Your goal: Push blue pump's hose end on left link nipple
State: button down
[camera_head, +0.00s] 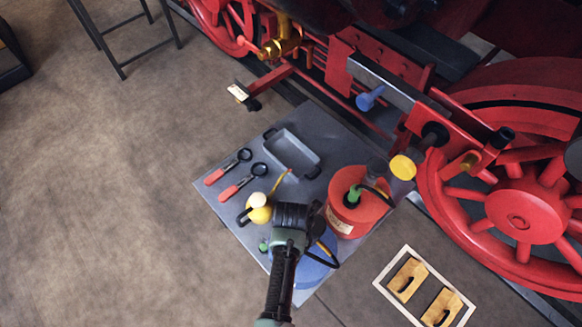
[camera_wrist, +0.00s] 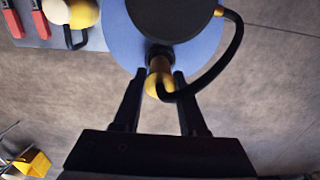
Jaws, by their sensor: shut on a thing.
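The blue pump (camera_head: 322,262) is a wide blue disc on the grey table, partly hidden by my arm in the head view. In the wrist view its blue top (camera_wrist: 118,45) has a dark round centre. A black hose (camera_wrist: 225,55) curves from a yellow collar to a brass hose end (camera_wrist: 158,68) by a dark fitting at the pump's edge. My gripper (camera_wrist: 160,80) has its fingers on either side of the hose end, shut on it. On the locomotive's links show a blue knob (camera_head: 369,98) and a yellow disc (camera_head: 402,167). I cannot clearly make out the left link nipple.
A red can (camera_head: 345,222) with a green fitting stands right of my gripper. A yellow oil can (camera_head: 259,214), a grey tray (camera_head: 291,153) and two red-handled tools (camera_head: 236,188) share the table. Red wheels rise beyond. A crate (camera_head: 383,283) lies at lower right.

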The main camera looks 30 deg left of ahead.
jog(key=shift+r+p, duration=1.85)
jog(key=shift+r, duration=0.2)
